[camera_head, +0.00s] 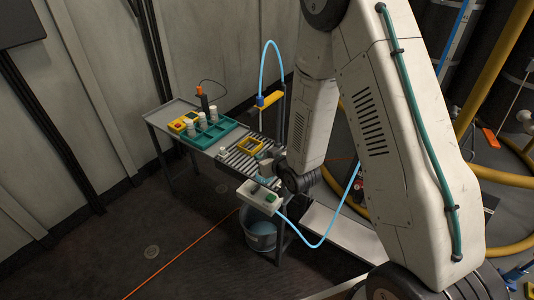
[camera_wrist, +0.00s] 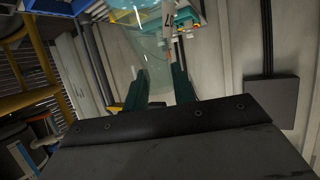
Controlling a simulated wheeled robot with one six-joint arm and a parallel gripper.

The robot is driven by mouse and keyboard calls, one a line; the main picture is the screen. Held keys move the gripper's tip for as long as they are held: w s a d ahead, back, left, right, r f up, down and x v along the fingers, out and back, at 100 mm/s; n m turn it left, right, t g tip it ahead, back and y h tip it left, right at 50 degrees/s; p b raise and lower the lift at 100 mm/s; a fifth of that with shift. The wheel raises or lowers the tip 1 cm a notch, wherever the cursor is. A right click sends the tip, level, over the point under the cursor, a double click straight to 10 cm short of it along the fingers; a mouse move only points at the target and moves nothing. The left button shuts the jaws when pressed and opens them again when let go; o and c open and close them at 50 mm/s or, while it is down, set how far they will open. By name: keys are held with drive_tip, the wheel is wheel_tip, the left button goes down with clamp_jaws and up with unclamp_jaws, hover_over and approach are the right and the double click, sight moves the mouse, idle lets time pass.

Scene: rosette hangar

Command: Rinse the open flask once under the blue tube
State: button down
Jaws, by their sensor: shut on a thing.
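My gripper (camera_wrist: 161,88) is shut on a clear, see-through flask (camera_wrist: 150,50), which shows between and beyond the two dark teal fingers in the wrist view. I cannot tell its tilt or whether it holds liquid. In the head view my gripper (camera_head: 266,167) is low at the front right of the bench, behind a white box, and partly hidden by my arm; the flask is hard to make out there. The blue tube (camera_head: 264,62) arches above the bench's back right, with a yellow piece (camera_head: 269,99) below its arch. My gripper is lower and nearer than the tube.
A teal rack (camera_head: 212,134) with several white bottles stands on the bench's left, beside a yellow box with a red button (camera_head: 180,125). A yellow frame (camera_head: 250,145) lies on the slatted grate (camera_head: 238,160). A white box with a green button (camera_head: 260,197) sits in front, above a bucket (camera_head: 259,236).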

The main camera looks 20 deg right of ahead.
drive_tip(key=shift+s+d, duration=0.8)
drive_tip(key=shift+s, duration=0.2)
drive_tip(key=w, duration=0.4)
drive_tip(key=shift+s+a, duration=0.8)
drive_tip(key=shift+s+d, duration=0.25)
drive_tip(key=shift+s, duration=0.3)
drive_tip(key=shift+s+d, duration=0.25)
drive_tip(key=shift+s, duration=0.25)
drive_tip(key=w+d, duration=0.2)
drive_tip(key=shift+w+d, duration=0.3)
drive_tip(key=shift+w, duration=0.1)
